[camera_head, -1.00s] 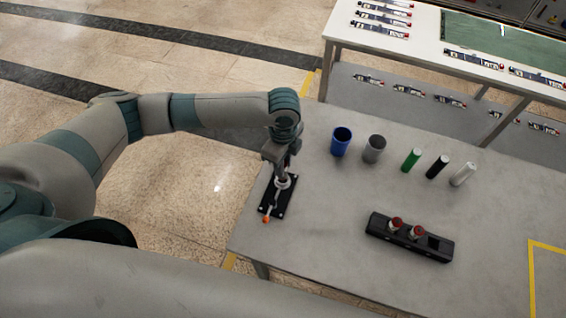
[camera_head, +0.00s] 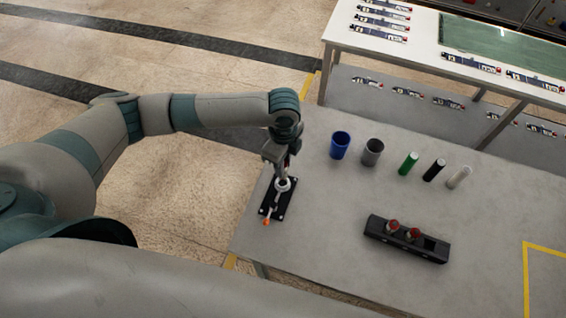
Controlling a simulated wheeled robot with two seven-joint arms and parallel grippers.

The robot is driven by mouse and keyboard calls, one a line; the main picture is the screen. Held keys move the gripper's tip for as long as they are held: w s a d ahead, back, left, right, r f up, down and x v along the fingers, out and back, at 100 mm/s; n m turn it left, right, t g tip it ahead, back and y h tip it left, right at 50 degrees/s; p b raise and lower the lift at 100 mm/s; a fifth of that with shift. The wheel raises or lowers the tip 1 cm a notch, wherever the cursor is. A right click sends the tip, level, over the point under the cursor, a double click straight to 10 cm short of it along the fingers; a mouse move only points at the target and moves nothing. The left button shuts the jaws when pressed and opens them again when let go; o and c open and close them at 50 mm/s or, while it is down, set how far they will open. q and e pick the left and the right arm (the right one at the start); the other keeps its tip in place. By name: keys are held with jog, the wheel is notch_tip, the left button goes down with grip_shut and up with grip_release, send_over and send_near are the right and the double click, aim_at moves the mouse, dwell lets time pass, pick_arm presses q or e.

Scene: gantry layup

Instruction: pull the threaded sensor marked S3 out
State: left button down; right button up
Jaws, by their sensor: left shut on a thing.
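My left gripper (camera_head: 284,170) points down over a black plate fixture (camera_head: 289,203) at the table's left edge. It is shut on a small threaded sensor (camera_head: 286,162), of which only a reddish bit shows between the fingers. The fixture has a pale ring under the fingertips and a lever with an orange tip (camera_head: 267,221). I cannot tell whether the sensor's lower end is still inside the ring. No S3 mark is readable. A black holder block (camera_head: 376,226) to the right carries two red-topped sensors (camera_head: 392,226) and has an empty square slot at its right end. My right gripper is out of view.
A blue cup (camera_head: 340,146) and a grey cup (camera_head: 373,152) stand behind the holder, with green (camera_head: 408,163), black (camera_head: 434,170) and white (camera_head: 459,177) cylinders to their right. Yellow tape (camera_head: 526,280) marks the front right. The grey tabletop (camera_head: 330,205) between fixture and holder is clear.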

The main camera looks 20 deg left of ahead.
pick_arm(q)
jog(key=shift+r, duration=0.65)
